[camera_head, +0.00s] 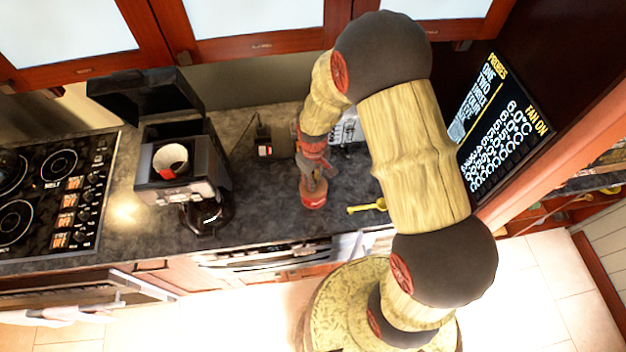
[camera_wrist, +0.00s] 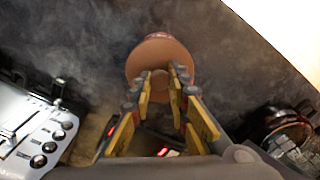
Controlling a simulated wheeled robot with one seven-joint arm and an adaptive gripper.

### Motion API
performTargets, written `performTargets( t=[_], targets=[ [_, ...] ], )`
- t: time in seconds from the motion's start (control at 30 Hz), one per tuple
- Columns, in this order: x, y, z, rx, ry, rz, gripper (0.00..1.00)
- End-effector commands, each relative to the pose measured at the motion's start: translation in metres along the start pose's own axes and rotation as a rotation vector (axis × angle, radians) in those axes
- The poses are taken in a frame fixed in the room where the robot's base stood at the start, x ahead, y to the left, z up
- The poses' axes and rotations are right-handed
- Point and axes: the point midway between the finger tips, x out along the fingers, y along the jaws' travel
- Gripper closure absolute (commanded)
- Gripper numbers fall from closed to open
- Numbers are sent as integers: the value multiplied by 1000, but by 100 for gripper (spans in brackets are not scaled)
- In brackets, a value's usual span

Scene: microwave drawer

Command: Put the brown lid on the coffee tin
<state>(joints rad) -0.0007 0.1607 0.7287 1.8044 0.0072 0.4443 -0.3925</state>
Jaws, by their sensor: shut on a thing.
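The coffee tin (camera_head: 313,199) is a red container on the dark counter, below my gripper (camera_head: 316,172). In the wrist view, the brown lid (camera_wrist: 150,58) is a round disc with a small knob, and it covers most of the tin. A red edge of the tin (camera_wrist: 158,35) shows past the lid's far side. My gripper (camera_wrist: 160,84) is shut on the lid's knob from above. I cannot tell whether the lid rests on the rim or hovers slightly above it.
A coffee maker (camera_head: 184,170) with a glass carafe (camera_head: 212,216) stands left of the tin. A white appliance with knobs (camera_wrist: 25,125) is on the other side. A yellow utensil (camera_head: 366,208) lies to the right. The stove (camera_head: 50,195) is far left.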

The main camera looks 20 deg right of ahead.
Motion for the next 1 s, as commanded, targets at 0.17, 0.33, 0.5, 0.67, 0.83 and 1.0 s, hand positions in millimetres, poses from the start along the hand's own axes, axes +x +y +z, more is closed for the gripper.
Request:
performTargets(
  t=[0.17, 0.33, 0.5, 0.67, 0.83, 1.0],
  targets=[
    [1, 0, 0, 0, 0, 0, 100],
    [1, 0, 0, 0, 0, 0, 100],
    [1, 0, 0, 0, 0, 0, 76],
    [1, 0, 0, 0, 0, 0, 67],
    [1, 0, 0, 0, 0, 0, 61],
    [1, 0, 0, 0, 0, 0, 60]
  ],
)
